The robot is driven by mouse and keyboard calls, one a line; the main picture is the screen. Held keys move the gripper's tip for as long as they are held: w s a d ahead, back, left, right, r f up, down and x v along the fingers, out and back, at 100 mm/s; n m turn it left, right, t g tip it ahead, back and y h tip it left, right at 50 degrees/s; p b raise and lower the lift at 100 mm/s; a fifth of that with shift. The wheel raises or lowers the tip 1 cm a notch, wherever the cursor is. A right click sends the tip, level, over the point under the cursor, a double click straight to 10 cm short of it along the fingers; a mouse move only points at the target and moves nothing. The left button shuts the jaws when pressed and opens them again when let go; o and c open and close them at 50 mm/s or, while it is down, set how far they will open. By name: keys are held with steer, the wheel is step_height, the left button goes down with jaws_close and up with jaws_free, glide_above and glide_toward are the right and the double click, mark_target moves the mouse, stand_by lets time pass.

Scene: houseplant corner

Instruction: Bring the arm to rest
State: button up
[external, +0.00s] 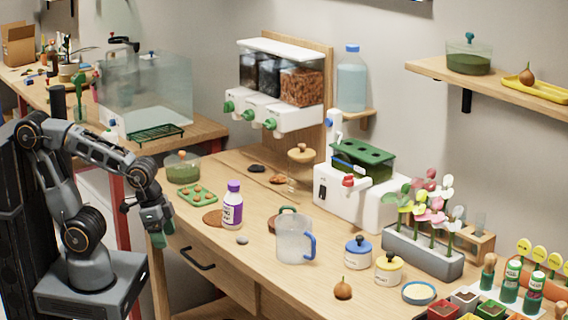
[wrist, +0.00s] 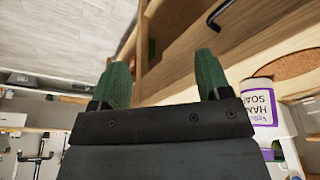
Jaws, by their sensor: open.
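My arm stands at the left in the external view, with its forearm bent down toward the front left edge of the wooden desk (external: 262,262). My gripper (external: 160,238) hangs just off that edge, beside the drawer front. In the wrist view my gripper (wrist: 160,85) shows two green fingers spread apart, with nothing between them. Behind the fingers are the drawer front and the grey floor (wrist: 60,40). The hand soap bottle (wrist: 262,105) appears at the right of the wrist view, apart from the fingers.
On the desk near my gripper are the white and purple bottle (external: 232,208), a seed tray (external: 197,195) and a clear jug (external: 294,240) with a blue handle. A dark drawer handle (external: 197,259) sticks out below. A glass tank (external: 150,88) stands on the bench behind.

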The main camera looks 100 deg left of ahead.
step_height(320, 180, up, 9)
steer(key=p, duration=0.7)
steer(key=shift+w+t+p, duration=0.25)
steer(key=shift+t+p, duration=0.05)
steer(key=shift+p, duration=0.1)
